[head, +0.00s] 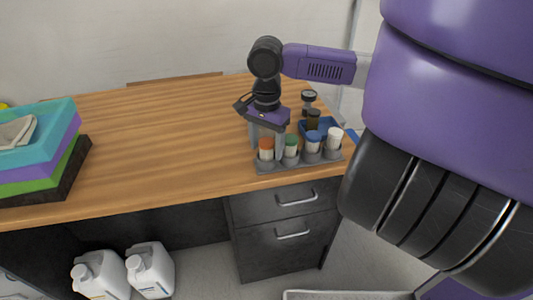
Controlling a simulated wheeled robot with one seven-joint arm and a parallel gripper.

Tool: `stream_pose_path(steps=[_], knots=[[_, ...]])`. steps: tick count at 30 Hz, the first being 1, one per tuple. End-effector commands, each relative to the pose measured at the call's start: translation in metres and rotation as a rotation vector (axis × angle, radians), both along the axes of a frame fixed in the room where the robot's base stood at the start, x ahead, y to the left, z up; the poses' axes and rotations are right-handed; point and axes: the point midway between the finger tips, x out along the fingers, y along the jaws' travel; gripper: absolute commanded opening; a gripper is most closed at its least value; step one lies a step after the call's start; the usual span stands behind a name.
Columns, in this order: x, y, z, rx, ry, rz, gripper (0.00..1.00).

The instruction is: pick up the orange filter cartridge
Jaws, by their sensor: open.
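The orange filter cartridge (266,144) has an orange top and a white lower body. It stands upright at the left end of a grey rack (300,163) near the front edge of the wooden worktop. My gripper (267,143) points down over the left end of the rack and is open. Its fingers show close to the orange cartridge, one on the left and one on the right. I cannot tell whether either finger touches it or how they line up in depth.
Green (291,146), blue (312,141) and white (334,138) cartridges share the rack. Behind them are a blue tray (348,134) and dark-topped jars (309,98). The middle of the worktop (165,130) is clear.

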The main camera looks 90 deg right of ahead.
Motion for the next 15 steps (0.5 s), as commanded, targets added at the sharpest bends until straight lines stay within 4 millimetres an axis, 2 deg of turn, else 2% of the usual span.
stream_pose_path(steps=[4,13,15], knots=[[0.0000,-0.0001,0.0002,0.000,0.000,0.000,0.62],[0.0001,0.0000,0.0004,0.000,0.000,0.000,0.03],[0.0002,-0.0001,0.0006,0.000,0.000,0.000,0.00]])
